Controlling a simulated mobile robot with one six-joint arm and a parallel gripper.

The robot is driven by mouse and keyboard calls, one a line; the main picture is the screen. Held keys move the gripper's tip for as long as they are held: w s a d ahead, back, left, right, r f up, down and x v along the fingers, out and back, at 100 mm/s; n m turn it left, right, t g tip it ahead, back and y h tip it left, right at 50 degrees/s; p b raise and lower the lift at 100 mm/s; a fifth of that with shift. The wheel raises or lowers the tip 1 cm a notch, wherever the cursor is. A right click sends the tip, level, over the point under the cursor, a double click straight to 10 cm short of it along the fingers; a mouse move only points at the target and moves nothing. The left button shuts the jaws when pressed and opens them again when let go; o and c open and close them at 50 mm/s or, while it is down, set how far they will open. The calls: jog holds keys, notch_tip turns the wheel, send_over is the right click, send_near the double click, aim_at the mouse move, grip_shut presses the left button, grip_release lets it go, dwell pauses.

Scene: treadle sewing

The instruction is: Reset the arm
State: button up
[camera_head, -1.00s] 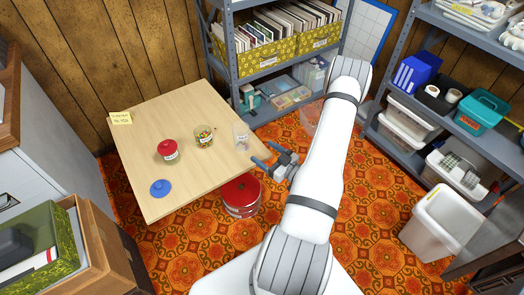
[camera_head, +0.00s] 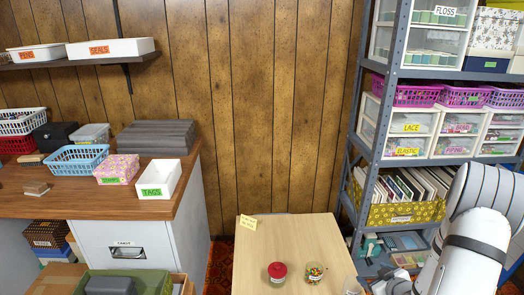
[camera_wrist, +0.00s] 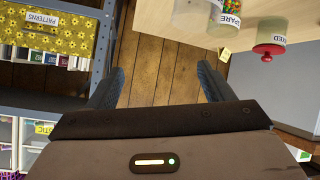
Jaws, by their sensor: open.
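My gripper (camera_wrist: 160,84) is open, with nothing between its two dark fingers in the wrist view. In the head view my gripper (camera_head: 396,286) shows at the bottom edge, right of the light wood table (camera_head: 262,240), and my white arm is at the lower right. On the table stand a red-lidded jar (camera_head: 277,273) and a jar of coloured pieces (camera_head: 314,273). A clear jar (camera_head: 353,288) is cut by the bottom edge. The wrist view is upside down and shows the red-lidded jar (camera_wrist: 269,40) and a jar labelled SPARE (camera_wrist: 230,14).
A grey metal shelf (camera_head: 373,120) with bins and baskets stands close to my arm on the right. A wooden desk (camera_head: 190,195) with baskets and trays is on the left. A yellow note (camera_head: 248,222) lies on the table's far corner. Wood-panelled wall (camera_head: 260,120) lies behind.

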jog(key=s+a+r+m+g+h+p, duration=0.1)
jog(key=a+r+p, duration=0.15)
jog(key=r, duration=0.55)
jog(key=s+a+r+m+g+h+p, duration=0.1)
jog(key=r+g+h+p, duration=0.15)
jog(key=r, duration=0.65)
jog(key=s+a+r+m+g+h+p, duration=0.15)
jog(key=r+p, duration=0.25)
jog(key=r, duration=0.4)
jog(key=s+a+r+m+g+y+p, duration=0.1)
jog(key=s+a+r+g+y+p, duration=0.2)
jog(key=s+a+r+p, duration=0.5)
jog(key=s+a+r+g, duration=0.1)
jog(key=s+a+r, duration=0.6)
jog(key=s+r, duration=0.3)
jog(key=shift+s+a+m, duration=0.25)
jog(key=shift+s+m, duration=0.1)
jog(key=shift+s, duration=0.15)
